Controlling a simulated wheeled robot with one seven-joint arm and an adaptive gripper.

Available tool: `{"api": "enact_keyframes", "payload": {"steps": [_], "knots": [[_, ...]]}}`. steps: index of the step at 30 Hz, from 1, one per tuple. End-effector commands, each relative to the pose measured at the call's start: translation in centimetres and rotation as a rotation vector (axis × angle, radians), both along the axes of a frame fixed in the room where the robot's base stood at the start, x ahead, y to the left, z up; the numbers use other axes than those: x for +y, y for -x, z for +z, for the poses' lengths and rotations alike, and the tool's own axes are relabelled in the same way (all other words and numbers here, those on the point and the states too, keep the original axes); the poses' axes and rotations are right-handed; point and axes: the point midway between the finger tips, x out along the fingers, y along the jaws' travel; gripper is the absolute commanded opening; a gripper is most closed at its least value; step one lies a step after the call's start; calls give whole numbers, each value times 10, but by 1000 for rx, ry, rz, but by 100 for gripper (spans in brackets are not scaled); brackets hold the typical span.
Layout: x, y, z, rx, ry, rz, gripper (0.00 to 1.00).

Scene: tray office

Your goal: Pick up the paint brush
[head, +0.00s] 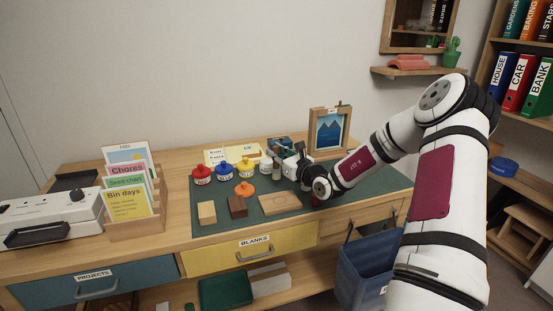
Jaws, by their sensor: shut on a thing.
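My gripper (304,173) is low over the right half of the green mat (352,187), in front of the picture frame. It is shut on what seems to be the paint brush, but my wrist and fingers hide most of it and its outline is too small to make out. I cannot tell whether it touches the mat. Just behind my gripper, a dark grey holder (273,145) stands at the back of the mat, and its contents are unclear.
Red (201,175), blue (223,171) and yellow (245,168) paint pots stand on the mat's left. An orange dish (244,188), wooden blocks (207,212) and a flat board (280,203) lie in front. A framed mountain picture (329,131) stands behind. The mat's right end is clear.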

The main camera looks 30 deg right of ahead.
Motion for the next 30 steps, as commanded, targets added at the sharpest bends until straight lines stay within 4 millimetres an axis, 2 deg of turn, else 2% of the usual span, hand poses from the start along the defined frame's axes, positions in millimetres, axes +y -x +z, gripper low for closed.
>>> {"api": "enact_keyframes", "payload": {"steps": [2,12,18,24,30], "knots": [[1,1,17,-1,4,1,0],[1,87,20,3,-1,-3,0],[2,130,23,2,-1,-1,0],[2,154,25,0,-1,-2,0],[3,160,25,0,-1,-1,0]]}}
